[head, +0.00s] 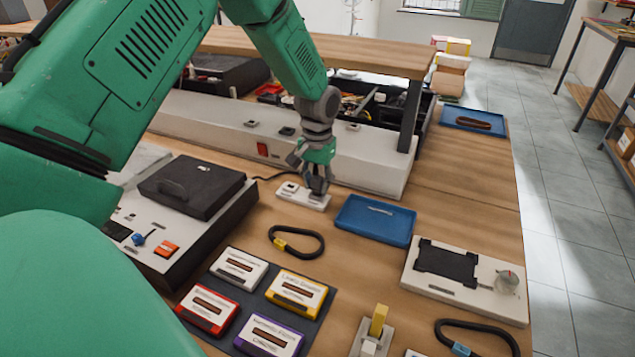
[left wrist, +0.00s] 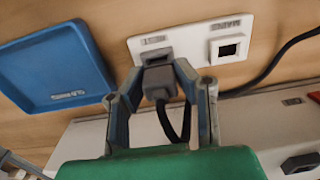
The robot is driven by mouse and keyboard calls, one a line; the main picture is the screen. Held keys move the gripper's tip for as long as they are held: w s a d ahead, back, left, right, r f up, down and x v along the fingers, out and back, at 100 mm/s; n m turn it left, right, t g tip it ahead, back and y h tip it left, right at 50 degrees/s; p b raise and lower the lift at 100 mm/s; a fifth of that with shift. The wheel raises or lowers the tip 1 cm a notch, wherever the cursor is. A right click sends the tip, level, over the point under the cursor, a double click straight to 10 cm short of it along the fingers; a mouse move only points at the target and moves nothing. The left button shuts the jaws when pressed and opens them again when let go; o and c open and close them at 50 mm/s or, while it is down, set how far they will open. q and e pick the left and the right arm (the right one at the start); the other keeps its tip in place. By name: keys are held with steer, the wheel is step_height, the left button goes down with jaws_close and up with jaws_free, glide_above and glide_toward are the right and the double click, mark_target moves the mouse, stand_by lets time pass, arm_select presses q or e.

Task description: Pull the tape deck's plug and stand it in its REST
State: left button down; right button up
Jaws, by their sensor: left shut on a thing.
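A white plate (head: 291,197) on the wooden bench carries two sockets. In the left wrist view, the plate (left wrist: 190,58) has the REST socket (left wrist: 157,54) at left and the MAINS socket (left wrist: 228,48) at right. MAINS is empty. My left gripper (head: 318,190) points down over the plate's right end. In the left wrist view, my left gripper (left wrist: 159,76) is shut on the dark grey plug (left wrist: 160,91), in line with the REST socket. I cannot tell how deep the plug sits. The tape deck (head: 195,187) appears to be the black-lidded unit at left. My right gripper is not in view.
A blue tray (head: 374,221) stands just right of the plate. A long white ledge (head: 330,150) runs close behind it. A black cord (left wrist: 268,72) passes beside the plate. Several cassettes (head: 295,290) and a cable loop (head: 297,256) lie in front.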

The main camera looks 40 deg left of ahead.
arm_select(q)
steer(key=shift+f, duration=0.5)
stand_by(0.4)
steer(key=c, duration=1.2)
jaws_free()
steer(key=shift+r, duration=0.25)
step_height(320, 180, up, 11)
steer(key=shift+w+r, duration=0.1)
steer(key=shift+r, duration=0.1)
step_height(320, 180, up, 5)
steer(key=p, duration=0.5)
